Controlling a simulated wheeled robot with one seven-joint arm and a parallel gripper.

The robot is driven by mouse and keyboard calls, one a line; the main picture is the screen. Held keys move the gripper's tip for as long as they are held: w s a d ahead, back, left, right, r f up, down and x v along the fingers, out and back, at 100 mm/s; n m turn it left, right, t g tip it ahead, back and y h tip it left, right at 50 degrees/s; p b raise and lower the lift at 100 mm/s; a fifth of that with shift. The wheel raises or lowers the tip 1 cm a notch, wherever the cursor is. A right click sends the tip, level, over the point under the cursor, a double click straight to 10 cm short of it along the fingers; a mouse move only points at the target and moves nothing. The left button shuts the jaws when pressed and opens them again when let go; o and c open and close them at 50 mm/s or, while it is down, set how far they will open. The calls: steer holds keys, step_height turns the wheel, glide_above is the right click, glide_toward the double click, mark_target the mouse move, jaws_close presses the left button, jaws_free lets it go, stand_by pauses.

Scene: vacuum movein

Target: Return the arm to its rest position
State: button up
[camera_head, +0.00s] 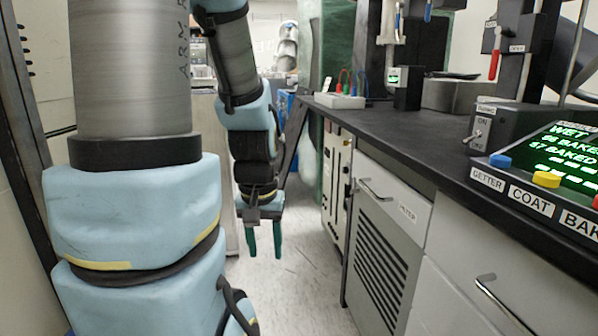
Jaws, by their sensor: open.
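My arm fills the left and centre of the head view, with pale blue covers on its joints. My gripper (264,240) hangs down at the end of it, with two dark green fingers pointing at the floor. The fingers are apart and I see nothing between them. The gripper is over the floor, to the left of the bench cabinets and apart from them.
A black bench top (400,128) runs along the right, with grey cabinets (385,240) below. On it are a control panel (555,165) with coloured buttons and a white box (339,101). A dark frame stands at the left edge. Speckled floor (290,285) is clear in the aisle.

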step_height(320, 180, up, 26)
steer(key=p, duration=2.4)
